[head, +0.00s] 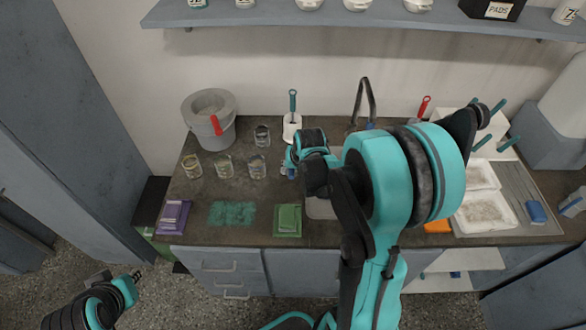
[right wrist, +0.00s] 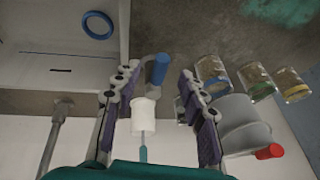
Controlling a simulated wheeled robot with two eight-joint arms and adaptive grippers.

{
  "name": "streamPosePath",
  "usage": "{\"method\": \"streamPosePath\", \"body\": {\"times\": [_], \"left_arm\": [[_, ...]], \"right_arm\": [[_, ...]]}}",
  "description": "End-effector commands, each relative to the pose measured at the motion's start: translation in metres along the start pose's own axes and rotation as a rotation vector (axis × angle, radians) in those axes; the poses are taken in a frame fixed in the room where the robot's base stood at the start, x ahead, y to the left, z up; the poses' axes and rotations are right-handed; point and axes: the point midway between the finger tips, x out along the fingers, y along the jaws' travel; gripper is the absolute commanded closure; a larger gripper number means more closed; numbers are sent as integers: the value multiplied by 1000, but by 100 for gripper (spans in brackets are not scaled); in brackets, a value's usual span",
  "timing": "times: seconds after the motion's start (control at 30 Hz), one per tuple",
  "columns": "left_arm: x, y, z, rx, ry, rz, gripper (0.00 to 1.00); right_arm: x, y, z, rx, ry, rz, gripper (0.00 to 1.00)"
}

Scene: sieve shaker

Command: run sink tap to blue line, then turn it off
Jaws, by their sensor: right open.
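The tap (head: 365,95) is a dark curved spout behind the sink (head: 318,209), most of which my right arm hides in the head view. In the right wrist view, the tap's grey post (right wrist: 52,140) stands at left, beside the pale sink (right wrist: 60,50). No running water is visible. My right gripper (right wrist: 160,95) is open, its fingers either side of a blue cylinder (right wrist: 159,68) in the picture, contact unclear. My left gripper (head: 122,283) is low, away from the counter.
A white cup with a teal-handled brush (head: 292,125), several glass jars (head: 223,167) and a grey bucket (head: 209,122) stand left of the sink. White trays (head: 485,212) and a rack are at right.

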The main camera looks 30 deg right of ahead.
Motion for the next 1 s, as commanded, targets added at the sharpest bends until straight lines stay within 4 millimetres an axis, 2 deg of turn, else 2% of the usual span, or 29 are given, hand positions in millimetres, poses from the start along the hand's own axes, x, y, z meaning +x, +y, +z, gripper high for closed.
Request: {"method": "streamPosePath", "body": {"times": [0.03,0.2,0.57,0.73,1.0], "left_arm": [[5,0,3,0,0,0,86],[10,0,7,0,0,0,86],[10,0,7,0,0,0,86],[10,0,7,0,0,0,86],[10,0,7,0,0,0,86]], "right_arm": [[11,0,1,-1,0,0,58],[28,0,0,-1,0,0,58],[33,0,0,-1,0,0,58],[33,0,0,-1,0,0,100],[33,0,0,-1,0,0,100]]}}
